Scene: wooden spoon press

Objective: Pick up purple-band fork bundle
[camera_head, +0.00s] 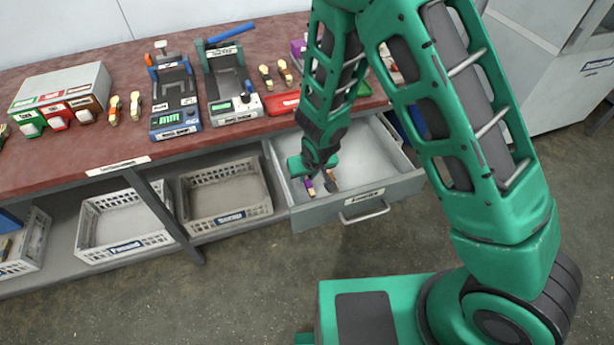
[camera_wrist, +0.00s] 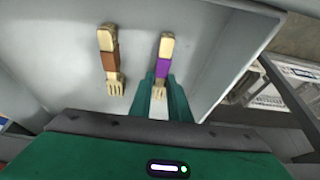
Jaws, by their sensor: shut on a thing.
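The purple-band fork bundle (camera_wrist: 163,68) lies in the open grey drawer (camera_head: 296,217), with its tines toward my gripper in the wrist view. My gripper (camera_wrist: 163,95) is shut on its tine end, one teal finger on each side. In the head view my gripper (camera_head: 318,172) reaches down into the drawer, and only part of the purple-band bundle (camera_head: 310,187) shows beside it. I cannot tell whether the bundle touches the drawer floor. A brown-band fork bundle (camera_wrist: 109,60) lies apart to its left in the wrist view.
The drawer's side walls and front panel with its handle (camera_head: 365,215) surround my gripper. The red-brown bench top (camera_head: 130,75) above holds two press devices (camera_head: 174,98) and several small bundles. White crates (camera_head: 225,192) stand on the shelf to the left. The floor in front is clear.

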